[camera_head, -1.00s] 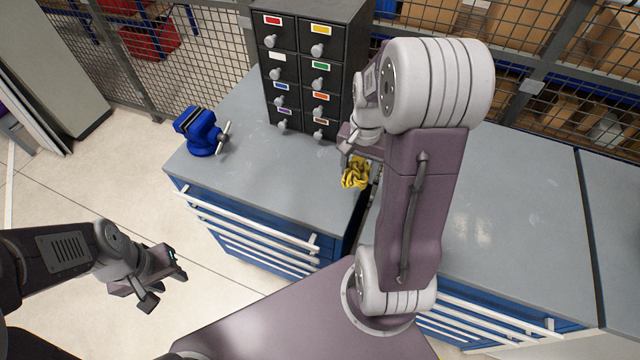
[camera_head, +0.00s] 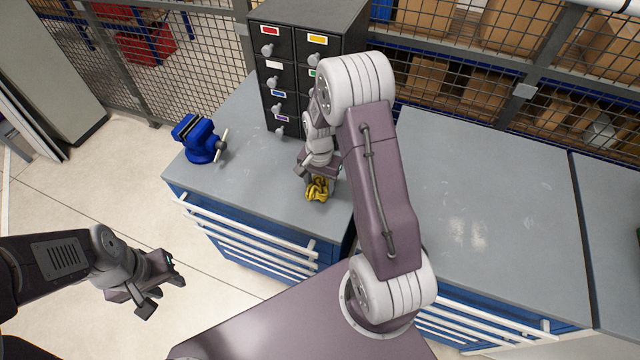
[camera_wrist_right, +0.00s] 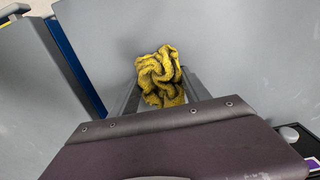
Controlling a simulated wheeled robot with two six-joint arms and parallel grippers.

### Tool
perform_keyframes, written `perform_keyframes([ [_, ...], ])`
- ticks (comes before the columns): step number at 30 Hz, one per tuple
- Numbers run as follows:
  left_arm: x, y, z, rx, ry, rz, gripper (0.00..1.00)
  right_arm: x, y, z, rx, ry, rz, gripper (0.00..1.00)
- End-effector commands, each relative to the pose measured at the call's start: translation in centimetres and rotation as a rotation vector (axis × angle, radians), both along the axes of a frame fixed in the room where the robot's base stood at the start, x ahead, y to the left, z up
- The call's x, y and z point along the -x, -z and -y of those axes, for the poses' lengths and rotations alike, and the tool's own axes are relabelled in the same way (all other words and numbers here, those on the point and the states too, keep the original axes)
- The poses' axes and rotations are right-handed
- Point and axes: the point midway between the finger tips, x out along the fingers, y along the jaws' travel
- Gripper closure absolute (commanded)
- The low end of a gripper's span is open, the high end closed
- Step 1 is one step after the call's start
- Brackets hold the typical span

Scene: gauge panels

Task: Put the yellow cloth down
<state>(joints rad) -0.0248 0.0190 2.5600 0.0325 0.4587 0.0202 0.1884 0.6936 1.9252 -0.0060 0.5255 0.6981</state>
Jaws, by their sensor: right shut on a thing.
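The yellow cloth (camera_head: 318,189) is a crumpled bundle over the grey top of the left blue cabinet. It also shows in the right wrist view (camera_wrist_right: 160,74), between the fingers of my right gripper. My right gripper (camera_head: 313,181) is shut on the cloth; I cannot tell whether the cloth touches the worktop. My left gripper (camera_head: 164,288) is empty, its fingers apart, over the floor at the lower left.
A black drawer cabinet (camera_head: 284,80) with coloured labels stands at the back of the worktop (camera_head: 240,170). A blue vise (camera_head: 201,138) sits at its left edge. A second grey worktop (camera_head: 490,190) on the right is clear. A mesh fence runs behind.

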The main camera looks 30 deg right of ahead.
Motion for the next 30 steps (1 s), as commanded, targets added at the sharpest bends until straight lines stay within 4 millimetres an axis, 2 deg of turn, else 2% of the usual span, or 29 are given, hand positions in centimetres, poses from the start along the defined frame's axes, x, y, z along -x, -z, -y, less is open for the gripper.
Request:
perform_keyframes([
  [14,0.0,0.8,0.0,0.0,0.0,0.0,0.64,0.2,1.4,0.0,-0.001,0.0,-0.005,0.83],
  [15,0.0,0.8,0.0,0.0,0.0,0.0,0.64,0.2,1.4,-0.1,-0.001,0.0,-0.006,0.39],
  [17,0.0,0.8,0.0,0.0,0.0,0.0,0.64,0.3,1.5,-0.1,-0.002,0.0,-0.008,0.23],
  [30,0.0,0.9,0.0,0.0,0.0,0.0,0.64,0.5,1.7,-0.1,-0.003,0.0,-0.014,0.23],
])
